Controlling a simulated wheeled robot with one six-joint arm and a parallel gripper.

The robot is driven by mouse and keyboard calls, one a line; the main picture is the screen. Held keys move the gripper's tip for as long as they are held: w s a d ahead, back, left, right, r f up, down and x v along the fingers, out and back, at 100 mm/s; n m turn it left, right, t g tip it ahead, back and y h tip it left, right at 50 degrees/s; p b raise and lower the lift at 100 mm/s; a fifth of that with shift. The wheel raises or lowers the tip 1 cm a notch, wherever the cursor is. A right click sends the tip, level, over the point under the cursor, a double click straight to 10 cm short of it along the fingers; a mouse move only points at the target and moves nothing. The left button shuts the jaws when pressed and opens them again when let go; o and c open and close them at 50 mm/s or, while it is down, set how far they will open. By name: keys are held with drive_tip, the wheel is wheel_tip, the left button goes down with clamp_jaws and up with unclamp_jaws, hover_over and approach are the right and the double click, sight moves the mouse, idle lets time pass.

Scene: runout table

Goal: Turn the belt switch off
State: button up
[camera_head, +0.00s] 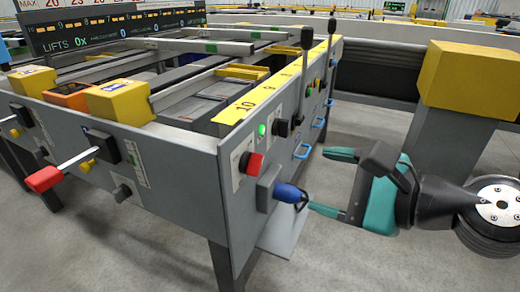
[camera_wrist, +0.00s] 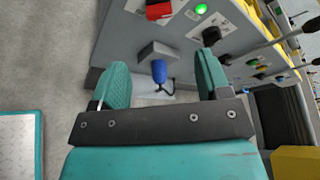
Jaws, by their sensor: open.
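The table's end panel (camera_head: 232,190) carries a lit green lamp (camera_head: 262,130) and a black knob switch (camera_head: 282,128) beside it; the label is too small to read, so I cannot tell for certain that this is the belt switch. In the wrist view the lamp (camera_wrist: 201,8) and the black knob (camera_wrist: 211,36) sit at upper right, the knob partly behind a finger. My gripper (camera_head: 332,183) is open and empty, to the right of the panel. In the wrist view a blue plug (camera_wrist: 159,70) appears between its fingers, with a gap.
Two upright black-knobbed levers (camera_head: 305,62) and blue handles (camera_head: 301,151) stick out from the panel. A yellow-topped post (camera_head: 468,80) stands behind my arm.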

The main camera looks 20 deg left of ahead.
sight(260, 167)
drive_tip(key=p+x, duration=0.3)
drive_tip(key=x, duration=1)
drive_tip(key=shift+a+f, duration=0.25)
drive_tip(key=shift+a, duration=0.1)
drive_tip(key=c, duration=0.9)
